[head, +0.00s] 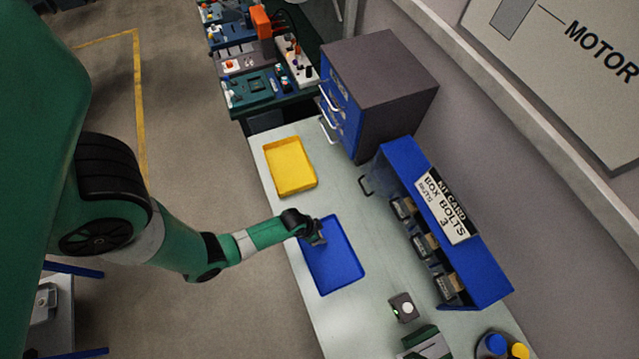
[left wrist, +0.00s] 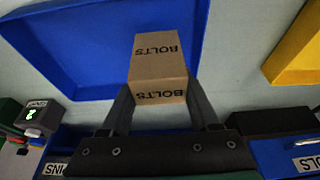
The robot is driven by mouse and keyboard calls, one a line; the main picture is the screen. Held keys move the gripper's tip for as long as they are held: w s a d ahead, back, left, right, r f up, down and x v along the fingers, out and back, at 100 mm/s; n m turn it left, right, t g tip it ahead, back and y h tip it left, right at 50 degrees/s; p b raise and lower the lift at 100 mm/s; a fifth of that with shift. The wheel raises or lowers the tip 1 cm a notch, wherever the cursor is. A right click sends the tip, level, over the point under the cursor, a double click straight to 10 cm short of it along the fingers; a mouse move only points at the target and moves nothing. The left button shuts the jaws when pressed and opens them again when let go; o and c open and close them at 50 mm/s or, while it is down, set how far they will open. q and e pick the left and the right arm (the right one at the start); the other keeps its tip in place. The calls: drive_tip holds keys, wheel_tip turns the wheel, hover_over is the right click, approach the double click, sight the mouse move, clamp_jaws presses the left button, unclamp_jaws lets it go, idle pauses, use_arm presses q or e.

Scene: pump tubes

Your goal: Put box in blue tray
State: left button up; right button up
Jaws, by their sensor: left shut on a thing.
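The box is a brown carton marked BOLTS (left wrist: 158,67), in the middle of the left wrist view. My left gripper (left wrist: 160,108) is shut on it, with one finger on each side. The blue tray (head: 338,262) lies on the bench in the head view. There my left gripper (head: 316,238) is over the tray's upper part, and the box is mostly hidden by it. In the left wrist view the box overlaps the rim of the blue tray (left wrist: 80,60). I cannot tell whether it touches the tray. My right gripper is not in view.
A yellow tray (head: 290,166) lies behind the blue tray. A blue rack (head: 477,262) with several cartons stands to the right, by a drawer cabinet (head: 377,85). A small device (head: 403,307) sits nearer on the bench. The blue tray's lower part looks empty.

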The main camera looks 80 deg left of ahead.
use_arm(q)
drive_tip(key=b+x, duration=0.3)
drive_tip(key=shift+s+a+f, duration=0.15)
drive_tip(key=shift+s+f, duration=0.15)
drive_tip(key=shift+f, duration=0.1)
drive_tip(key=shift+s+f, duration=0.1)
drive_tip(key=shift+f, duration=0.1)
drive_tip(key=shift+r, duration=0.25)
drive_tip(key=shift+f, duration=0.1)
drive_tip(key=o, duration=1)
drive_tip(key=shift+f, duration=0.1)
drive_tip(key=shift+c, duration=0.2)
drive_tip(key=o, duration=0.5)
drive_tip(key=shift+c, duration=0.2)
drive_tip(key=p+v, duration=0.9)
drive_tip(key=v, duration=0.3)
drive_tip(key=shift+r, duration=0.2)
